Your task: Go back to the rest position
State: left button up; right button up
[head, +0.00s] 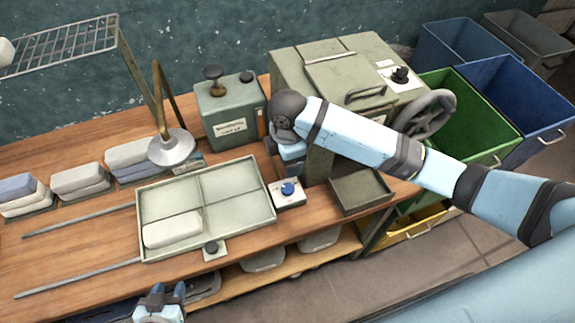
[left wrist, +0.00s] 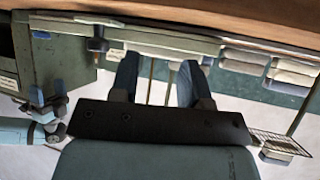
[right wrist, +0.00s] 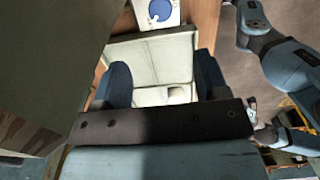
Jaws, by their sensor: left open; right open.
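My left gripper (head: 162,294) is at the bottom left of the head view, in front of the workbench's front edge. Its fingers are apart and empty in the left wrist view (left wrist: 157,82). My right arm reaches in from the right across the bench in the head view, and its fingers are hard to make out there. In the right wrist view my right gripper (right wrist: 162,82) is open with nothing between its fingers. Beyond them show the divided tray (right wrist: 172,50) and a pale folded cloth (right wrist: 160,96) in it. In the head view the cloth (head: 172,229) lies in the tray's front left compartment.
A green-grey machine with a handwheel (head: 335,75) and a small open tray (head: 360,190) stand close to my right arm. A tank (head: 228,110), a lamp (head: 171,148) and folded cloth stacks (head: 80,180) line the bench's back. Bins (head: 460,110) stand at right.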

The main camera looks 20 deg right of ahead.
pick_arm(q)
jog(key=shift+w+d+r, duration=0.1)
jog(key=shift+w, duration=0.1)
dwell(0.4)
pick_arm(e)
jog(key=s+a+f+m+t+y, duration=0.4)
jog(key=s+f+m+t+y, duration=0.15)
jog(key=f+m, duration=0.35)
jog(key=s+d+f+m+t, duration=0.1)
jog(key=s, duration=0.1)
jog(key=s+d+f+m+t, duration=0.1)
jog(key=s, duration=0.1)
jog(key=s+d+f+m+t+h, duration=0.1)
jog(key=s+d, duration=0.1)
jog(key=shift+s+d+f+m, duration=0.1)
jog(key=shift+s+f+m, duration=0.05)
jog(key=shift+f+m, duration=0.25)
pick_arm(q)
jog(key=shift+w+r, duration=0.1)
jog(key=shift+w, duration=0.1)
pick_arm(e)
jog(key=s+d+f+m+t+h, duration=0.1)
jog(key=s+d+m+t, duration=0.1)
jog(key=s+d, duration=0.3)
jog(key=shift+s+d+m, duration=0.3)
jog(key=shift+s+m, duration=0.1)
jog(key=shift+s, duration=0.15)
